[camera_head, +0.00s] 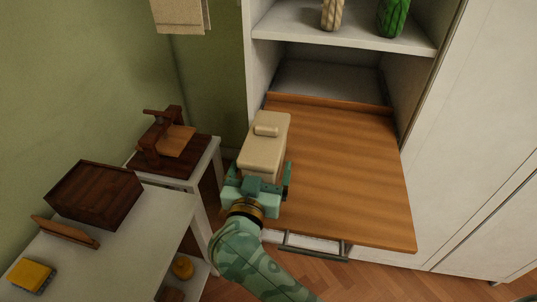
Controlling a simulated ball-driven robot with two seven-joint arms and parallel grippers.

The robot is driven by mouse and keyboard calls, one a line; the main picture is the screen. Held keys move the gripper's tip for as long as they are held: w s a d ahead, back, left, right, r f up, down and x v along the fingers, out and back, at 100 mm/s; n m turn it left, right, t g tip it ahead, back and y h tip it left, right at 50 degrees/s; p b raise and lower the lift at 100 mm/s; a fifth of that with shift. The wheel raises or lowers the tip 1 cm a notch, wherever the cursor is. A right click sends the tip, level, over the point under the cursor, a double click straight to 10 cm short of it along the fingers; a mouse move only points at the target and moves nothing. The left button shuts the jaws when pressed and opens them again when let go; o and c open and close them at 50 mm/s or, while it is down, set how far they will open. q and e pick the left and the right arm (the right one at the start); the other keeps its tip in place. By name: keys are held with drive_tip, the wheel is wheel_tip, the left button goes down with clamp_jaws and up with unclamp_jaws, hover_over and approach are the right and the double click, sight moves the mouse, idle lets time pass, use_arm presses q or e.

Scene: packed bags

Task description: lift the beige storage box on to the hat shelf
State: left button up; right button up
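The beige storage box (262,153) has a raised handle on its lid. It appears at the left edge of the wooden fold-down board (345,165); whether it rests on the board or is held above it is unclear. My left gripper (259,177) is at the near end of the box, with a finger near each side. I cannot tell whether the fingers press on it. My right gripper is not in view. A white shelf (345,36) in the cabinet is above and behind the board; I cannot tell whether it is the hat shelf.
A cream vase (332,14) and a green one (393,18) stand on the white shelf. At left, a white table (130,240) holds a dark wooden box (95,194) and a yellow block (31,274). A smaller stand holds a wooden piece (165,140). Most of the board is clear.

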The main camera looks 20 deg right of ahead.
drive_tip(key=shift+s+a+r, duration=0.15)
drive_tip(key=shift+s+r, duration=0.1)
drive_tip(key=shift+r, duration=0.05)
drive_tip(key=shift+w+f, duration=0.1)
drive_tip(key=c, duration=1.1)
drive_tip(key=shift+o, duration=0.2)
